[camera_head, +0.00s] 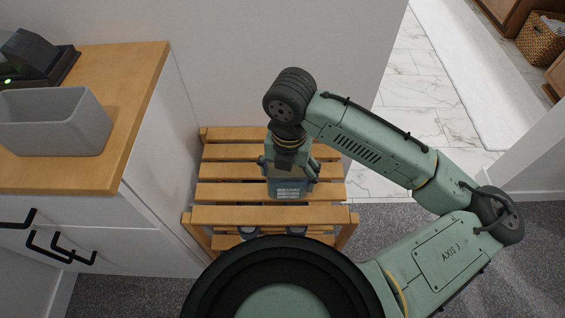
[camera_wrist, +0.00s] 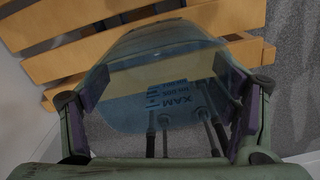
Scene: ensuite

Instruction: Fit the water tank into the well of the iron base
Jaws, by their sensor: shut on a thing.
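My gripper (camera_head: 290,176) is shut on the water tank (camera_head: 290,189), a translucent blue container with printed lettering, and holds it over the wooden slatted rack. In the wrist view, the tank (camera_wrist: 165,75) fills the space between the two fingers of my gripper (camera_wrist: 165,104), with purple pads at its sides. A dark appliance with a green light (camera_head: 34,55), which looks like the iron base, sits on the counter at the far upper left. It is partly cut off by the picture edge, and I cannot make out its well. My gripper is well to its right.
A grey open bin (camera_head: 55,135) stands on the wooden counter (camera_head: 135,95), in front of the dark appliance. The slatted rack (camera_head: 225,168) stands against the wall beside the cabinet, with shoes on its lower level. A wicker basket (camera_head: 541,40) is far off at the upper right.

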